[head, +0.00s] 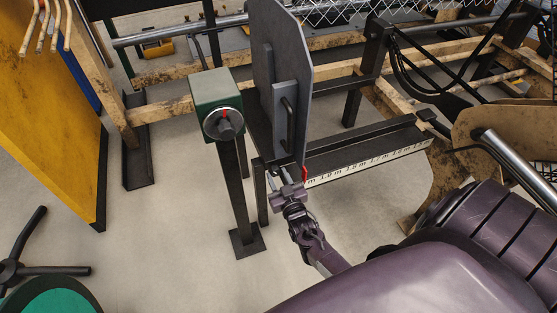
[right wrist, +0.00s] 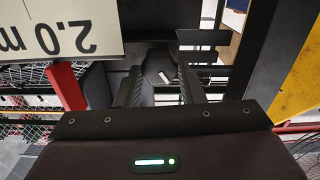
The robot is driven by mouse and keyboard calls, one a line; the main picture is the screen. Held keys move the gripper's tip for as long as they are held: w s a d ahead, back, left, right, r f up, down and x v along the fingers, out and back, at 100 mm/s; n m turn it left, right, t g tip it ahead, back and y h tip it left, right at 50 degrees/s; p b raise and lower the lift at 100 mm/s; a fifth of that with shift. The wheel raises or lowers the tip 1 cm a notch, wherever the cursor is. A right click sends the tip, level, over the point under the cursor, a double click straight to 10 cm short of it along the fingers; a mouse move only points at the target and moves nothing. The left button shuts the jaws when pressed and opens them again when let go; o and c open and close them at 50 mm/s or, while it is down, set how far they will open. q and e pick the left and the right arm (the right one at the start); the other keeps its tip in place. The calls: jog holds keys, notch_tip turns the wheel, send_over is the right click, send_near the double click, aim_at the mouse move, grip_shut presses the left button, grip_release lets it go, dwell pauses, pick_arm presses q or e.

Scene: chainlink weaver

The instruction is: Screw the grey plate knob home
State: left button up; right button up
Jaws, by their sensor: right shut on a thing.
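A tall grey plate (head: 281,60) stands upright at the middle top of the head view, on a carriage at the left end of a ruled rail. My right gripper (head: 279,176) is at the plate's lower edge. My left gripper is not in view.
A red pointer (head: 305,174) sits beside the gripper at the white scale (head: 368,163); it also shows in the wrist view (right wrist: 67,86). A green box (head: 211,88) with a red-marked dial (head: 224,124) stands on a post close left. Open floor lies front left.

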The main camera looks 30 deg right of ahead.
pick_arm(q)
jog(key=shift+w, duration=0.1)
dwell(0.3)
pick_arm(e)
jog(key=o, duration=1)
jog(key=shift+s, duration=0.15)
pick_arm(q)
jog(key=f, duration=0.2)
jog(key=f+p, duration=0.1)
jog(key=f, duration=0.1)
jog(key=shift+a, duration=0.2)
pick_arm(e)
jog(key=v, duration=0.7)
jog(key=shift+s+a, duration=0.1)
jog(key=shift+s, duration=0.15)
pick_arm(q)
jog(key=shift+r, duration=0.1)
